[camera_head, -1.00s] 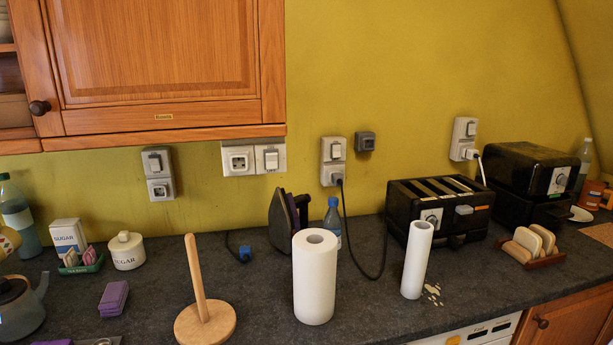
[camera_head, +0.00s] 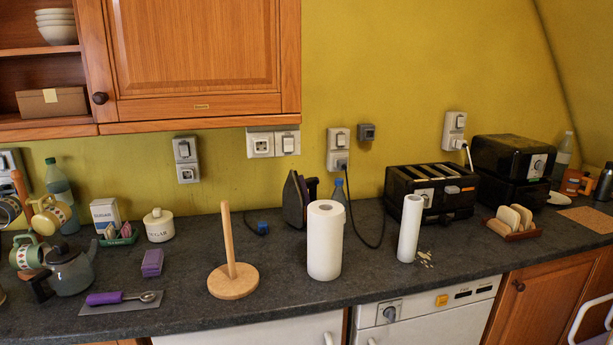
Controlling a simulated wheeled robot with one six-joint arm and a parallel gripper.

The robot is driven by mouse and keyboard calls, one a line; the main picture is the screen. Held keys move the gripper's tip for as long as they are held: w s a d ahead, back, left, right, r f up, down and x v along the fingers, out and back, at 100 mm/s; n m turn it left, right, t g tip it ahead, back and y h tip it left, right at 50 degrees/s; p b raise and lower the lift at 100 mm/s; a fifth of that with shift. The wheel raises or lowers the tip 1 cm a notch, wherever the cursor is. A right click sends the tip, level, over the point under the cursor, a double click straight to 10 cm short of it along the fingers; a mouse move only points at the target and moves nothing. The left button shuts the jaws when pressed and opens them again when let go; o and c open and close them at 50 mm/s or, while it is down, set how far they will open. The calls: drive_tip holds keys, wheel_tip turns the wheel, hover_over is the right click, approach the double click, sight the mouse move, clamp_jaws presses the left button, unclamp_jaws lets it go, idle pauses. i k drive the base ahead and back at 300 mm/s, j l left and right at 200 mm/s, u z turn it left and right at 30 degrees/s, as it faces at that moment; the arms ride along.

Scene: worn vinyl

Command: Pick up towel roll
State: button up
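A thick white towel roll (camera_head: 325,242) stands upright on the dark countertop, near the middle of the view. A bare wooden roll holder (camera_head: 232,279) with a round base and a post stands to the left of the thick roll. Neither roll touches the holder. My gripper is not in view.
A black toaster (camera_head: 433,191), an iron (camera_head: 295,199) and a blue-capped bottle (camera_head: 339,192) stand behind the rolls. A wall cabinet (camera_head: 195,62) hangs above.

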sight(324, 217)
drive_tip(key=k+j, duration=0.1)
drive_tip(key=k, duration=0.3)
drive_tip(key=i+l, duration=0.1)
drive_tip(key=i, duration=0.25)
drive_tip(key=i+l, duration=0.1)
drive_tip(key=i, duration=0.25)
drive_tip(key=k+j, duration=0.2)
drive_tip(key=k, duration=0.4)
drive_tip(key=i+l, duration=0.1)
drive_tip(key=i, duration=0.2)
drive_tip(key=i+l, duration=0.1)
drive_tip(key=i, duration=0.2)
drive_tip(key=i+j, duration=0.15)
drive_tip(key=i, duration=0.15)
drive_tip(key=i+j, duration=0.15)
drive_tip(key=i, duration=0.15)
drive_tip(key=l+z, duration=0.05)
